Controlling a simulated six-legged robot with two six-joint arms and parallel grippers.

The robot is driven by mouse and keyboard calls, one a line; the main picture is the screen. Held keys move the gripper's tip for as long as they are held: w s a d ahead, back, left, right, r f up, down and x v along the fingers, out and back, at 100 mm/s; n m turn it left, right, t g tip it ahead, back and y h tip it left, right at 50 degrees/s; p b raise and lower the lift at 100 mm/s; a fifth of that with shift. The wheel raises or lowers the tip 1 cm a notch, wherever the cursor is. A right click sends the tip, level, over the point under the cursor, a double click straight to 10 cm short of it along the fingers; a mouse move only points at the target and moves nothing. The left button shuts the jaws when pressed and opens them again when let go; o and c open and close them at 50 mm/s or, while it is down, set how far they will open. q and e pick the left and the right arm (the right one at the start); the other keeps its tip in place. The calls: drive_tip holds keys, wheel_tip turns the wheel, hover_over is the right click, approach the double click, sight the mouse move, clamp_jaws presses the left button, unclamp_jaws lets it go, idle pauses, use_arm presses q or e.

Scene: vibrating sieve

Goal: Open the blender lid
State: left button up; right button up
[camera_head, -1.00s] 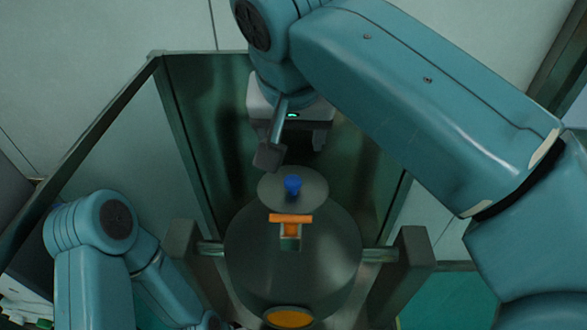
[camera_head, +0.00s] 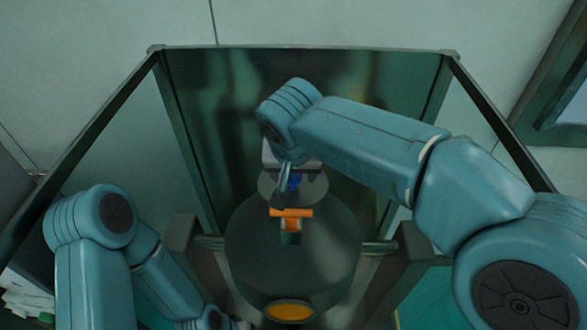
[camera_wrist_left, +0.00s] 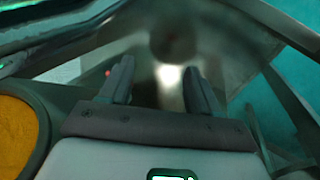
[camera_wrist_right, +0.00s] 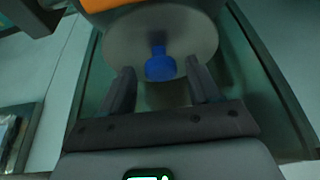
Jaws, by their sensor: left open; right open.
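The blender is a dark round drum (camera_head: 265,255) in the middle of the head view. Its grey disc lid (camera_head: 318,187) lies on top with a blue knob (camera_head: 294,182) at its centre. An orange latch (camera_head: 291,213) sits at the lid's near edge. My right gripper (camera_wrist_right: 160,82) is open, with the blue knob (camera_wrist_right: 160,66) just ahead of and between its fingertips in the right wrist view; contact cannot be told. The grey lid also shows there (camera_wrist_right: 120,45). My left gripper (camera_wrist_left: 155,80) is open and empty, low beside the drum.
A dark-framed enclosure (camera_head: 300,48) surrounds the drum at the back and sides. Posts (camera_head: 410,250) stand on both sides of the drum. An orange round port (camera_head: 290,312) is at the drum's near bottom; an orange disc (camera_wrist_left: 18,135) fills the left wrist view's left edge.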

drive_tip(key=shift+s+a, duration=0.1)
drive_tip(key=shift+s, duration=0.05)
drive_tip(key=shift+w, duration=0.2)
drive_tip(key=c, duration=0.7)
clamp_jaws()
drive_tip(key=shift+w+r, duration=0.15)
drive_tip(key=shift+r, duration=0.15)
